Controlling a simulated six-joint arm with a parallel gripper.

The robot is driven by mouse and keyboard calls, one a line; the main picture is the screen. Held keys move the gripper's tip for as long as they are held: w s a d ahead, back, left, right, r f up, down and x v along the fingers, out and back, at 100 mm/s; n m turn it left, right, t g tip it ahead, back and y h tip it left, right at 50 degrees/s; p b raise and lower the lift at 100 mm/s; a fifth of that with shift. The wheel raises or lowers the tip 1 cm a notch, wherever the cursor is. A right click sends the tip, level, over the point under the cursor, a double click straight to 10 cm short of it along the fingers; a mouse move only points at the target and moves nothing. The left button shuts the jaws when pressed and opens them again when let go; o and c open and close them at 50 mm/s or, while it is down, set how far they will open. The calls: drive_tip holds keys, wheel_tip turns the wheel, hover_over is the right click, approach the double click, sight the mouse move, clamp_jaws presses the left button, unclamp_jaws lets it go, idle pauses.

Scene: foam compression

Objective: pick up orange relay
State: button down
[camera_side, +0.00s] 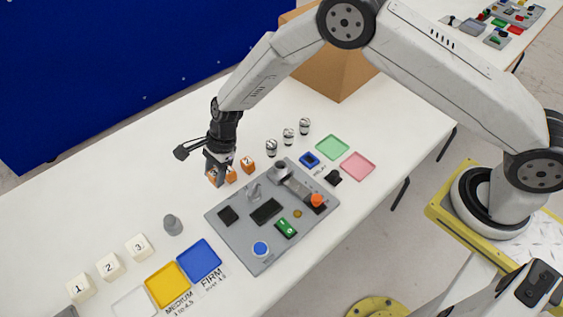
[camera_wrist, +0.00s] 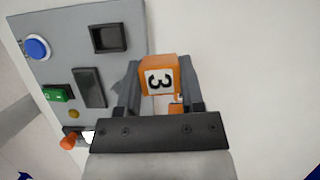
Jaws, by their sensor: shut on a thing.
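In the wrist view an orange relay (camera_wrist: 158,78) marked with a black 3 on a white label sits between the two fingers of my gripper (camera_wrist: 160,88), which are shut on it. A bit of another orange thing (camera_wrist: 175,108) shows below it, mostly hidden by the gripper. In the side view my gripper (camera_side: 217,165) is low over the table at the left end of a short row of orange relays. One relay (camera_side: 212,177) is partly hidden by the fingers. Another relay (camera_side: 231,175) is close beside it, and a third relay (camera_side: 247,163) stands to the right.
A grey panel (camera_side: 225,225) with switches and buttons lies just in front of the relays. Small metal cylinders (camera_side: 288,137) stand to the right. Coloured trays (camera_side: 200,260), a grey weight-like piece (camera_side: 172,225) and numbered white blocks (camera_side: 110,266) are to the left.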

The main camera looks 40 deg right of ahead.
drive_tip(key=s+d+r, duration=0.4)
drive_tip(key=s+r, duration=0.2)
drive_tip(key=s, duration=0.4)
drive_tip(key=shift+d+r, duration=0.2)
drive_tip(key=shift+s, duration=0.1)
idle(0.4)
drive_tip(key=w+a+f, duration=0.2)
drive_tip(key=w+a, duration=0.1)
drive_tip(key=a, duration=0.4)
drive_tip(key=shift+f+m, duration=0.25)
drive_tip(key=shift+m, duration=0.15)
drive_tip(key=shift+f, duration=0.15)
drive_tip(key=shift+f, duration=2.9)
drive_tip(key=shift+f, duration=0.9)
